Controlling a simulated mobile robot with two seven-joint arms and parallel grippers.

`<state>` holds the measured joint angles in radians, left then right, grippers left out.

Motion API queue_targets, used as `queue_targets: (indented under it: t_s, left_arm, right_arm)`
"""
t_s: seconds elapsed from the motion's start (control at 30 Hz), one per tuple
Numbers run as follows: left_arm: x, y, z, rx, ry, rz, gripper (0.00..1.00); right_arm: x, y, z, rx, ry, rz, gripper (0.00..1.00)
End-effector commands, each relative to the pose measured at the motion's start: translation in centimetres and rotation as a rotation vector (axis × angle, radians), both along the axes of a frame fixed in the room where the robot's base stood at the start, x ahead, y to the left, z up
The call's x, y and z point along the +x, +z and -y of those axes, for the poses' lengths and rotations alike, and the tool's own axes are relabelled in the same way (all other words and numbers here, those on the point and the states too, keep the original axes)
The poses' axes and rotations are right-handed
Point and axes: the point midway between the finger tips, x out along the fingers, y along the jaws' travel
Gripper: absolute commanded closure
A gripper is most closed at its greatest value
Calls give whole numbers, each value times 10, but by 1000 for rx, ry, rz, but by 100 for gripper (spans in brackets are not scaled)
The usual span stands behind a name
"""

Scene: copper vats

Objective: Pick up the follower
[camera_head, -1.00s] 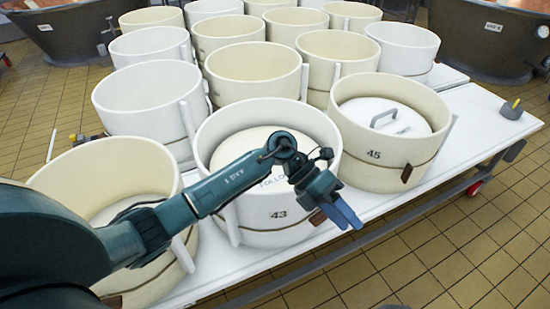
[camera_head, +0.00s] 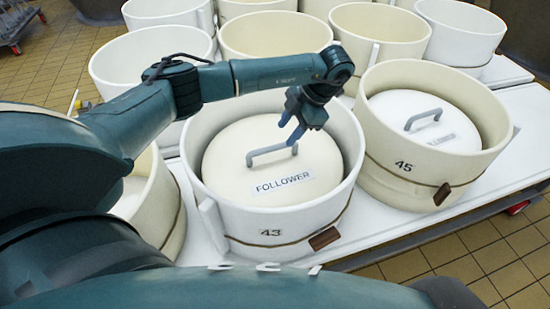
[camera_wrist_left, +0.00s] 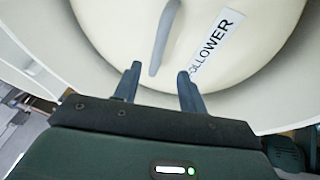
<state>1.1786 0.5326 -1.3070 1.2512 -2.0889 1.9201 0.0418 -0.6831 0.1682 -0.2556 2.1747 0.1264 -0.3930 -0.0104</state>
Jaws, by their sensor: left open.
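The follower (camera_head: 235,160) is a round cream lid with a grey bar handle (camera_head: 272,152) and a "FOLLOWER" label. It sits inside the white mould marked 43 (camera_head: 230,228). My left gripper (camera_head: 288,132) is open and empty, pointing down above the follower, close to the right end of the handle in the picture. In the left wrist view, the handle (camera_wrist_left: 164,38) lies just beyond the open fingers (camera_wrist_left: 159,72), roughly in line with the gap between them. The label shows to the right there. Whether a finger touches the handle I cannot tell. My right gripper is out of view.
Mould 45 (camera_head: 387,178) stands close on the right, with a similar handled lid (camera_head: 424,120) inside. Several open, empty moulds (camera_head: 275,35) crowd behind. All stand on a white table (camera_head: 512,180); tiled floor (camera_head: 490,255) shows beyond its front edge.

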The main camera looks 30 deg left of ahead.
Motion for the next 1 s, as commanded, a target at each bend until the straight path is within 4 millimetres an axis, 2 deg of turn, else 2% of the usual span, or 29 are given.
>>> queue_targets:
  t_s: [0.13, 0.37, 0.7, 1.0]
  left_arm:
    - [-5, -23, -10, -1, 1, -2, 59]
    - [-9, -39, -17, -1, 0, 0, 59]
    - [-18, -77, -38, -3, 0, 1, 59]
    - [-18, -81, -39, -3, 0, 2, 59]
  right_arm:
    - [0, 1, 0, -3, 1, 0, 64]
    - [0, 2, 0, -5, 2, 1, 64]
    - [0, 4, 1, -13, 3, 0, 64]
    - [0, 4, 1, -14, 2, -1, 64]
